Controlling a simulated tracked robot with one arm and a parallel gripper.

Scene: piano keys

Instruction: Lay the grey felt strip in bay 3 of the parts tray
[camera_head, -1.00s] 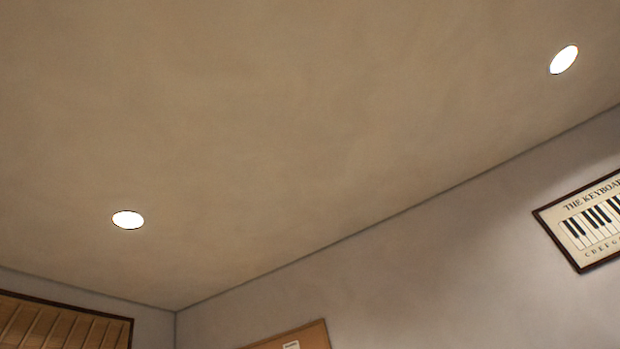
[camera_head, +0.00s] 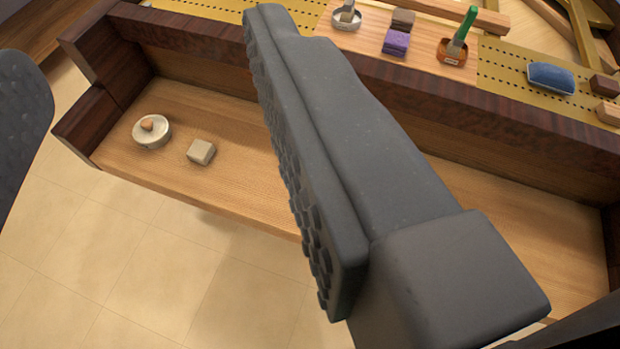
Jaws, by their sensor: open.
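My gripper (camera_head: 145,40) is open and holds nothing that I can see. Its large dark grey right finger, with a studded inner pad, crosses the middle of the view, and the left finger shows only at the left edge. I cannot make out a grey felt strip or a parts tray with numbered bays. The right finger hides part of the wooden ledge and the rail behind it.
A round pale dish (camera_head: 152,134) and a small beige block (camera_head: 201,151) sit on the wooden ledge (camera_head: 250,190). Behind a dark rail (camera_head: 440,90) stand a purple block (camera_head: 396,42), a green-handled brush (camera_head: 463,35) and a blue pad (camera_head: 551,76). Tiled floor (camera_head: 150,270) lies lower left.

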